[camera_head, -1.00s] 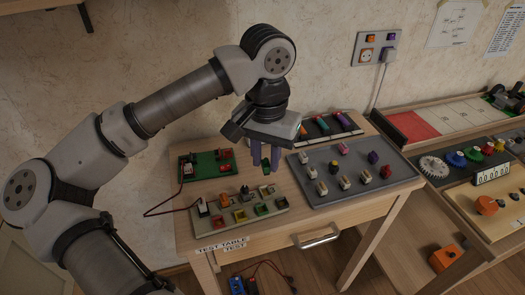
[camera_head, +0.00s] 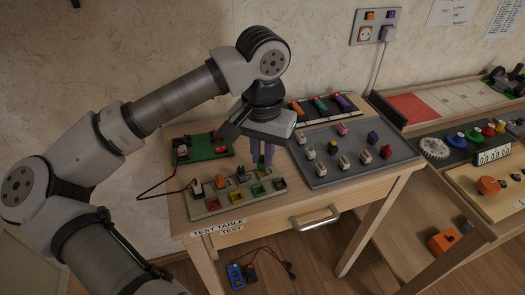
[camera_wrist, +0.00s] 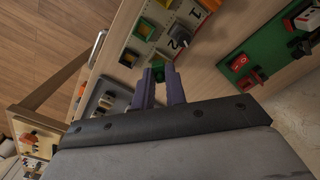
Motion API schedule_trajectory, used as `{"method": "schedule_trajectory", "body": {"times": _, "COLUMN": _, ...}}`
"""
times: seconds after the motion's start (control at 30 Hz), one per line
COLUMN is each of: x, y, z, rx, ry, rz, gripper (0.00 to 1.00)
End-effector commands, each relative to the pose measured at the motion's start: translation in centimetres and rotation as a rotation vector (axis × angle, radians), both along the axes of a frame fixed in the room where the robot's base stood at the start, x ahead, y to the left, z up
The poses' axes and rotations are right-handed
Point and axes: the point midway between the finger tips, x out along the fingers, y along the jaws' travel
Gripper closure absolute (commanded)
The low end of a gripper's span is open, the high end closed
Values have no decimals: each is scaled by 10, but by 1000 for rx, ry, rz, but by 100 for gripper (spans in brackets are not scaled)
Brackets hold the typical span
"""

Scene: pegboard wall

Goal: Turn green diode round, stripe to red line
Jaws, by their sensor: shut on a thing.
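My gripper (camera_head: 262,160) points down over the back part of the beige test board (camera_head: 205,211). Its purple fingers are shut on the green diode. The diode shows as a small dark green piece between the fingertips in the wrist view (camera_wrist: 158,70), held above the board. Its stripe cannot be made out. The board has several coloured sockets, among them a red one (camera_head: 214,202), a yellow one (camera_head: 236,196) and a green one (camera_head: 258,189). I cannot make out a red line on the board.
A green board (camera_head: 205,153) with red parts and a lead lies at the back left. A grey tray (camera_head: 322,176) with several small components lies to the right. A rack of coloured tools (camera_head: 320,106) stands behind. A drawer handle (camera_head: 316,217) sticks out in front.

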Motion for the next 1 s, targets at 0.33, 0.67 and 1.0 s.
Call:
{"method": "schedule_trajectory", "body": {"times": 0.33, "x": 0, "y": 0, "z": -1, "rx": 1, "ry": -1, "rz": 105, "gripper": 100}}
{"method": "schedule_trajectory", "body": {"times": 0.67, "x": 0, "y": 0, "z": -1, "rx": 0, "ry": -2, "rz": 305, "gripper": 100}}
{"method": "schedule_trajectory", "body": {"times": 1.0, "x": 0, "y": 0, "z": -1, "rx": 1, "ry": -3, "rz": 533, "gripper": 100}}
